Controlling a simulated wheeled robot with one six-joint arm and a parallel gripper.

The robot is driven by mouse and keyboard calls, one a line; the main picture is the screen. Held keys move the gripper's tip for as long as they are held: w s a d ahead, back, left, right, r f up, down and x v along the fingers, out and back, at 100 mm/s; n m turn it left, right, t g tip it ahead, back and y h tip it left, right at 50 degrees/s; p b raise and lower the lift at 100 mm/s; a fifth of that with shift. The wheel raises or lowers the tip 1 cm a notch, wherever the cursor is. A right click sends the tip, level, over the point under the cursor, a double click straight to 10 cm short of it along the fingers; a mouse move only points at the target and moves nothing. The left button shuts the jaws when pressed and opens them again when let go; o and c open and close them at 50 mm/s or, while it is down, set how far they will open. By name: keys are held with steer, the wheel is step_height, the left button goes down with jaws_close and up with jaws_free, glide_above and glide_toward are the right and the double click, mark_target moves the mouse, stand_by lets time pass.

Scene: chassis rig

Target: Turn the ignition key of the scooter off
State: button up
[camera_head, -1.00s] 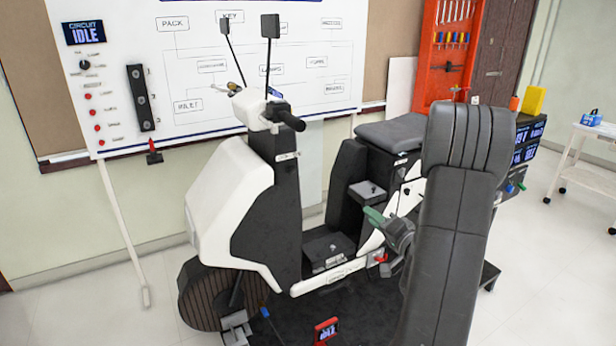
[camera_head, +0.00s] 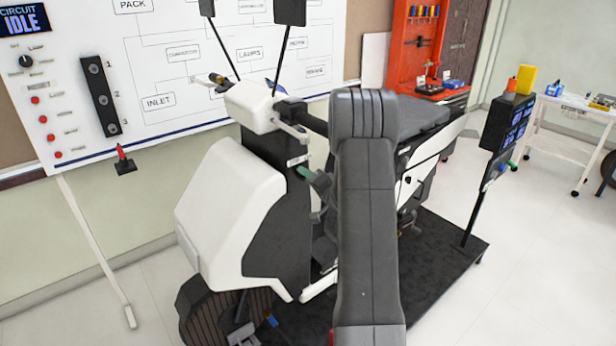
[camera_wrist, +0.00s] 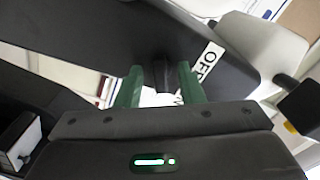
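The white and black scooter (camera_head: 222,205) stands upright on a dark platform. In the wrist view, a dark upright piece that looks like the ignition key (camera_wrist: 162,72) sits on the scooter's black panel (camera_wrist: 100,45). A white label reading OFF (camera_wrist: 207,60) is just right of it. My gripper (camera_wrist: 160,80) is open, its green fingers on either side of the key with gaps showing. In the head view my gripper (camera_head: 306,173) is near the panel behind the front fairing, and my arm covers much of it. The key's angle is hard to tell.
The handlebar (camera_head: 300,118) and mirrors (camera_head: 290,12) rise close above my gripper. A whiteboard (camera_head: 180,60) with a CIRCUIT IDLE display (camera_head: 20,18) stands behind. A white cart (camera_head: 560,125) is at the right. Floor at right is clear.

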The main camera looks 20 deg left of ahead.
steer(key=c, duration=0.7)
steer(key=shift+c, duration=0.2)
steer(key=shift+f+b, duration=0.15)
steer(key=shift+b, duration=0.35)
steer(key=shift+n+b, duration=5.9)
steer(key=shift+b, duration=1.1)
